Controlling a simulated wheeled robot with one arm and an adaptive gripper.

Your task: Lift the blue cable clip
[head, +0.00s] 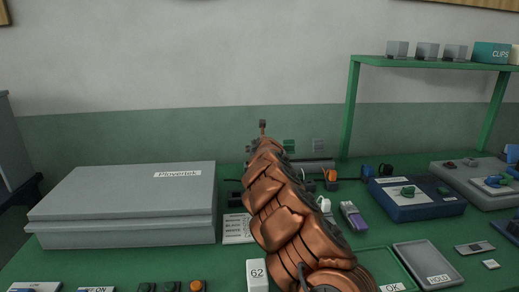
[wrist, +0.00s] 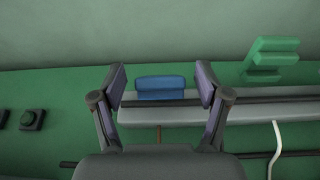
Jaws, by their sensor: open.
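The blue cable clip (wrist: 161,83) shows in the wrist view as a small blue block at the grey rail. It sits between and slightly beyond the two fingers of my gripper (wrist: 160,87), which are spread apart with a gap on each side of it. I cannot tell how far ahead of the fingertips it lies. In the head view my copper-coloured arm covers that spot, and neither the clip nor the fingers can be made out clearly.
A green clip-like piece (wrist: 270,60) stands right of the blue clip, and a white cable (wrist: 277,145) hangs nearby. A dark knob (wrist: 32,118) is at left. On the bench are a large grey case (head: 125,200), a blue box (head: 415,207) and a green shelf frame (head: 352,110).

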